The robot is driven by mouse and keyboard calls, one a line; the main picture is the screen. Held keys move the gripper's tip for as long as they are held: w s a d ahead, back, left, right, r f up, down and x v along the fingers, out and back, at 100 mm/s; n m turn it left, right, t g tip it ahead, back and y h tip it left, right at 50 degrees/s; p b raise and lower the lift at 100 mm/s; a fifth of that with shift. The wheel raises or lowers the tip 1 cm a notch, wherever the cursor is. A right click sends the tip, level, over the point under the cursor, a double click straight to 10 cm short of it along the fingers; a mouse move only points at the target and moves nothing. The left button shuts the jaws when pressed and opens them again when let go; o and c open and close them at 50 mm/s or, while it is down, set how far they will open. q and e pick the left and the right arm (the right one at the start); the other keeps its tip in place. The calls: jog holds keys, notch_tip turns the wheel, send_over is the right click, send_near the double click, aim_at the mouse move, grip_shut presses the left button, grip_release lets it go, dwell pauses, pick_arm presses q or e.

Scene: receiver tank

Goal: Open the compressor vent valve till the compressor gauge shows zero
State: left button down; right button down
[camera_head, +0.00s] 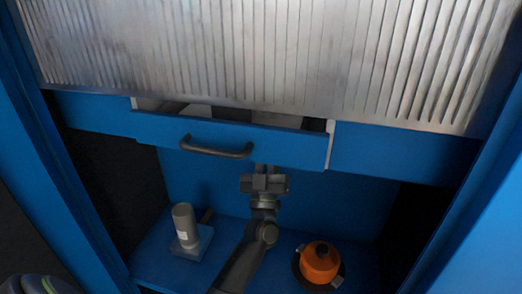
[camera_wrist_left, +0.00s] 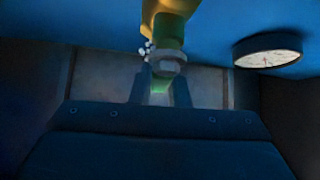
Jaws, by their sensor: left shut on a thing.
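In the left wrist view my left gripper (camera_wrist_left: 160,88) is shut on a small green part, which I take as the handle of the compressor vent valve (camera_wrist_left: 167,64). Above the fingers the valve shows a grey hex piece and a yellow-brass body. A round gauge (camera_wrist_left: 268,51) with a white face and dark rim is at the right, seen at a steep slant; its reading is too blurred to tell. In the head view my left wrist (camera_head: 264,184) reaches up under the drawer, which hides the fingertips and the valve. My right gripper is not in view.
A blue drawer (camera_head: 281,143) with a dark handle (camera_head: 216,148) is slightly open above my wrist, under a ribbed metal shutter (camera_head: 260,50). On the lower shelf (camera_head: 155,262), a grey cylinder (camera_head: 185,226) on a square base stands left and an orange round object (camera_head: 319,261) right.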

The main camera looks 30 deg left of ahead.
pick_arm(q)
jog(key=shift+w+d+m+t+h, duration=0.15)
jog(key=shift+m+t+h, duration=0.1)
jog(key=shift+m+h, duration=0.45)
jog(key=shift+s+d+m+t+h, duration=0.15)
jog(key=shift+m+t+h, duration=0.15)
jog(key=shift+m+h, duration=0.4)
jog(key=shift+w+d+m+t+h, duration=0.15)
jog(key=shift+m+t+h, duration=0.1)
jog(key=shift+m+h, duration=0.45)
jog(key=shift+m, duration=0.3)
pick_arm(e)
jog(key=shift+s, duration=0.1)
pick_arm(q)
jog(key=shift+d+m+h, duration=0.1)
jog(key=shift+m+h, duration=0.2)
jog(key=shift+h, duration=0.1)
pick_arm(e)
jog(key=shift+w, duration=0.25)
pick_arm(q)
jog(key=c, duration=1.4)
grip_release()
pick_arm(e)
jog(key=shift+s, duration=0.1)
